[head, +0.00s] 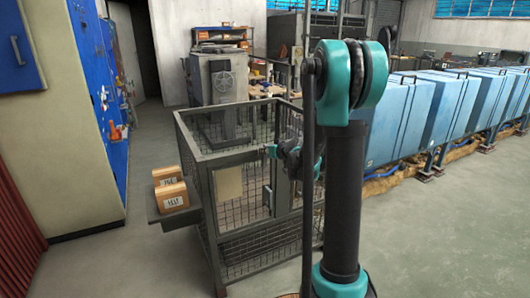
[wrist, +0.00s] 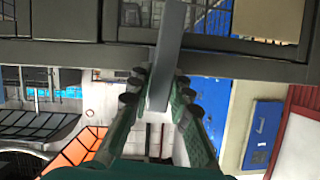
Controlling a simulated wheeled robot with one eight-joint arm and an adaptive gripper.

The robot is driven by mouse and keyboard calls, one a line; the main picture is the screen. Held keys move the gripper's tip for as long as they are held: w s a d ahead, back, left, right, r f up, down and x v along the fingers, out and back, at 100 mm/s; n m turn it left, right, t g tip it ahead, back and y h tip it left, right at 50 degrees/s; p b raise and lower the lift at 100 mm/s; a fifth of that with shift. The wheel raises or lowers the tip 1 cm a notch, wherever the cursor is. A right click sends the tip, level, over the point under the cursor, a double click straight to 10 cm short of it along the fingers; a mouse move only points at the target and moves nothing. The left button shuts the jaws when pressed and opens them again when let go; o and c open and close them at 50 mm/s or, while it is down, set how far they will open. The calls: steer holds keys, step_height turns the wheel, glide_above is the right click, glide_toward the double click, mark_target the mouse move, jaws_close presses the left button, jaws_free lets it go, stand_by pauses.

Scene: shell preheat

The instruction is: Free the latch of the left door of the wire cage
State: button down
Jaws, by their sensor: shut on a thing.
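The wire cage (head: 232,156), a dark grey frame with mesh panels, stands in the middle of the head view. A beige plate (head: 229,186) is on its front face. My gripper (head: 272,152) is at the upper front of the cage, partly hidden by my own arm. In the wrist view my gripper (wrist: 160,80) is shut on a flat grey bar (wrist: 171,28), which looks like the door latch. The bar stands in front of a grey cage rail (wrist: 60,52). I cannot tell whether the latch is engaged.
Two cardboard boxes (head: 172,193) sit on a side shelf left of the cage. Blue units (head: 400,125) line the right side. Floor at the left front and right is clear.

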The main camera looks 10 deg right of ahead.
steer(key=f+m+y, duration=0.1)
steer(key=m+y, duration=0.1)
steer(key=m, duration=0.2)
steer(key=d+m+y, duration=0.1)
steer(key=m+y, duration=0.1)
steer(key=m, duration=0.2)
steer(key=d+f+m+t+y, duration=0.1)
steer(key=m+y, duration=0.2)
steer(key=m, duration=0.1)
steer(key=shift+w+d+f, duration=0.15)
steer(key=shift+w+f, duration=0.2)
steer(key=shift+m, duration=0.3)
stand_by(0.5)
steer(key=c, duration=1.4)
jaws_free()
steer(key=v, duration=1.2)
steer(key=shift+f, duration=0.1)
